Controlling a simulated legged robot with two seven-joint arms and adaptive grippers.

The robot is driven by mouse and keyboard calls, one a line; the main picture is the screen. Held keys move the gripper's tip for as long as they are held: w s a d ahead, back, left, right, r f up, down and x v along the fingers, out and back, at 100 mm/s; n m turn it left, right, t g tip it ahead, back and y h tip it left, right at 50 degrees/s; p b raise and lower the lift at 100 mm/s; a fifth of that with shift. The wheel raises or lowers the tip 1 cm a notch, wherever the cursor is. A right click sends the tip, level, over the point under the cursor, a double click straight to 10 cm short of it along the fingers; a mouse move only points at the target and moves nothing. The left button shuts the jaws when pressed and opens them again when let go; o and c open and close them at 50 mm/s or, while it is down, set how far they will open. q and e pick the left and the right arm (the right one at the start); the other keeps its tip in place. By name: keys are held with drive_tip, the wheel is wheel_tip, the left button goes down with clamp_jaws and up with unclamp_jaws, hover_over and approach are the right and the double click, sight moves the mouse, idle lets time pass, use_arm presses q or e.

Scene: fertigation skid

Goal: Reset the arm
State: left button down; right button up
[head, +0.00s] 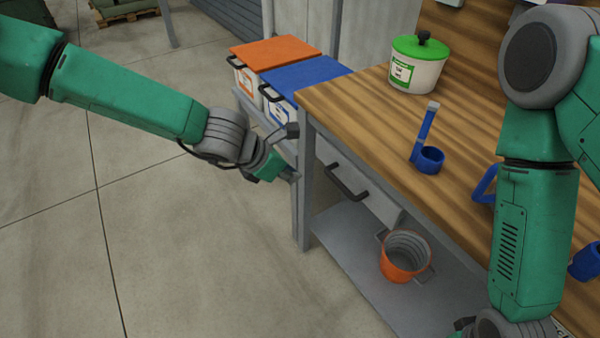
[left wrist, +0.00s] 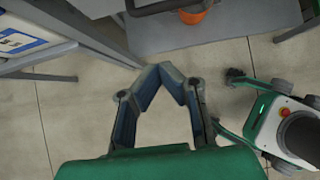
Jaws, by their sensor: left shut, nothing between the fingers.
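My left arm reaches in from the left in the head view. Its gripper (head: 289,176) hangs in front of the bench's left end, over the floor side, and looks apart from the bench. In the left wrist view the two fingers of the left gripper (left wrist: 170,72) meet at their tips, with nothing between them. My right arm hangs down at the right of the head view. Its right gripper (head: 464,326) shows only in small part at the bottom edge, so its jaw state is hidden.
A wooden-topped bench (head: 375,130) holds a green-lidded pot (head: 416,72) and a blue cup with an upright handle (head: 430,158). Below are a drawer (head: 345,180) and an orange bucket (head: 402,262) on a shelf. Orange-lidded (head: 275,52) and blue-lidded (head: 300,78) bins stand left. Floor at left is clear.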

use_arm(q)
drive_tip(key=s+a+f+m+g+y, duration=0.1)
drive_tip(key=s+a+f+m+y, duration=0.1)
drive_tip(key=s+a+f+m, duration=0.6)
drive_tip(key=s+a+f+m+g+y, duration=0.1)
drive_tip(key=s+a+f+m+y, duration=0.1)
drive_tip(key=s+a+f+m, duration=0.5)
drive_tip(key=s+a+m+y, duration=0.1)
drive_tip(key=s+a+m, duration=0.4)
drive_tip(key=s, duration=0.4)
drive_tip(key=s+a+m+g+y, duration=0.1)
drive_tip(key=s+a+m, duration=0.4)
drive_tip(key=s, duration=0.4)
drive_tip(key=shift+a+g+y, duration=0.3)
drive_tip(key=shift+f, duration=0.1)
